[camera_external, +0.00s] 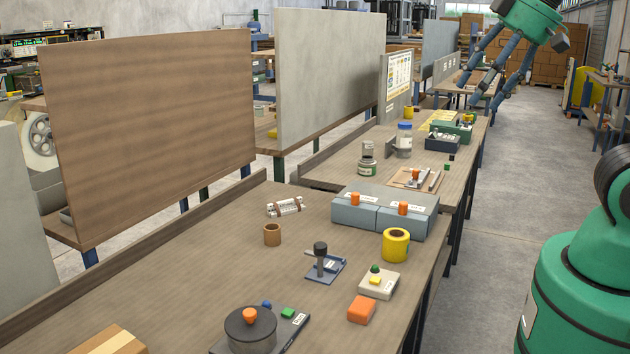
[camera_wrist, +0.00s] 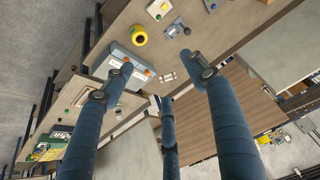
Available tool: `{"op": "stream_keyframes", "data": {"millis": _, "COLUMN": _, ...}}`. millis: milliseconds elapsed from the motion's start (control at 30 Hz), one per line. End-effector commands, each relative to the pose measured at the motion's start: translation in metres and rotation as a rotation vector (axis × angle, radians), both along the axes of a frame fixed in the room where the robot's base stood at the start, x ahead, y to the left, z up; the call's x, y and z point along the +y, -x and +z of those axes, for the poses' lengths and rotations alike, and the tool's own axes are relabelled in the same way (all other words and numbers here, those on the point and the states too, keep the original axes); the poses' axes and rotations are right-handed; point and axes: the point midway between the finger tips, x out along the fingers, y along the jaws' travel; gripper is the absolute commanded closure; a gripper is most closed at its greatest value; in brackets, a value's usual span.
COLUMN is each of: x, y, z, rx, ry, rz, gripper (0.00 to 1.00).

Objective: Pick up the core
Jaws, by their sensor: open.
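The core, a small brown hollow cylinder (camera_external: 272,235), stands upright on the near wooden table, left of the yellow tape roll (camera_external: 395,245). I cannot make the core out in the wrist view; a finger may hide it. My gripper (camera_external: 478,94) is at the upper right of the external view, well away from the core, with its blue fingers spread and empty. In the wrist view the fingers (camera_wrist: 172,85) are wide apart with nothing between them, and the yellow roll (camera_wrist: 139,36) shows beyond.
A dark round device (camera_external: 250,330) is in front. An upright brown panel (camera_external: 150,140) stands behind the table. Bare tabletop surrounds the core.

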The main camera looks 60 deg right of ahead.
Motion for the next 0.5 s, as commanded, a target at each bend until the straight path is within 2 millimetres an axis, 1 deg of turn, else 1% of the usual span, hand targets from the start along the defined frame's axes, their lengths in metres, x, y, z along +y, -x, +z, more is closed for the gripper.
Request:
{"op": "stream_keyframes", "data": {"millis": 167, "x": 0.000, "y": -0.027, "z": 0.008, "rx": 0.029, "ry": -0.005, "rz": -0.009, "gripper": 0.43}}
{"op": "stream_keyframes", "data": {"millis": 267, "x": 0.000, "y": -0.047, "z": 0.012, "rx": 0.048, "ry": -0.007, "rz": -0.015, "gripper": 0.43}}
{"op": "stream_keyframes", "data": {"millis": 500, "x": 0.000, "y": -0.103, "z": 0.016, "rx": 0.098, "ry": -0.016, "rz": -0.036, "gripper": 0.43}}
